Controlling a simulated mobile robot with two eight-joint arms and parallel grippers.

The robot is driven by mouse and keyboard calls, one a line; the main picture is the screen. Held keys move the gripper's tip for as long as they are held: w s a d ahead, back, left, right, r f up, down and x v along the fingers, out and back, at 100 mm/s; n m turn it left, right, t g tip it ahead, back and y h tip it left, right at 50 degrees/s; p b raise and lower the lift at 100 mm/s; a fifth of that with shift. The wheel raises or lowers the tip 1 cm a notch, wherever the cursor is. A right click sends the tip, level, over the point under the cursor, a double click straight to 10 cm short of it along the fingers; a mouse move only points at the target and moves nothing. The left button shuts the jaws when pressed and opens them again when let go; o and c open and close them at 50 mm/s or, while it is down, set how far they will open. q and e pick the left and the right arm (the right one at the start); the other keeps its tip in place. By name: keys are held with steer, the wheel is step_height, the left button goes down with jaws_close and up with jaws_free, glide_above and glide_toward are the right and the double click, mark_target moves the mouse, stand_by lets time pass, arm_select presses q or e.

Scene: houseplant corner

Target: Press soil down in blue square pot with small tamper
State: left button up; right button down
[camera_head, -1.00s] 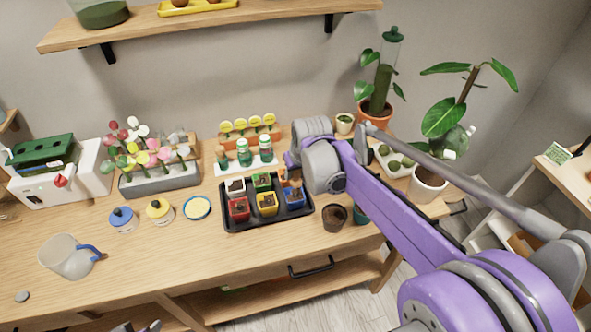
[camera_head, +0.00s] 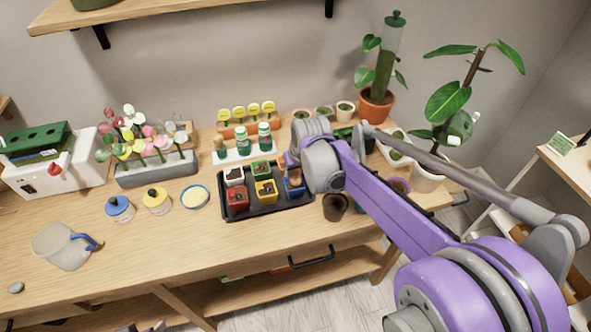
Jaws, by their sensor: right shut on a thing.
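The blue square pot (camera_head: 295,191) stands at the right end of the black tray (camera_head: 262,210), partly hidden by my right gripper and wrist. My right gripper (camera_head: 291,166) is above this pot, mostly hidden behind its own wrist. It is shut on the small tamper (camera_head: 292,181), a wooden-coloured piece whose low end is at the pot's opening. I cannot tell if it touches the soil, and the soil is mostly hidden. Grey tips at the bottom edge, left of centre, seem to be my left gripper (camera_head: 143,327); their opening is unclear.
The tray also holds red (camera_head: 238,198), yellow (camera_head: 265,192), green and white pots. A dark round pot (camera_head: 335,207) stands close right of the tray.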

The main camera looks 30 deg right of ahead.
arm_select(q)
steer(key=shift+s+f+b, duration=0.2)
steer(key=shift+f+b, duration=0.15)
steer(key=shift+f, duration=0.15)
arm_select(e)
steer(key=shift+f, duration=0.6)
stand_by(0.9)
steer(key=shift+r+p, duration=1.9)
steer(key=shift+r, duration=1.65)
arm_select(q)
steer(key=shift+t, duration=0.3)
steer(key=r, duration=0.1)
steer(key=w+r, duration=0.1)
steer(key=r, duration=0.1)
steer(key=w+r, duration=0.1)
steer(key=r, duration=0.1)
steer(key=shift+w+r, duration=0.2)
steer(key=shift+s, duration=0.1)
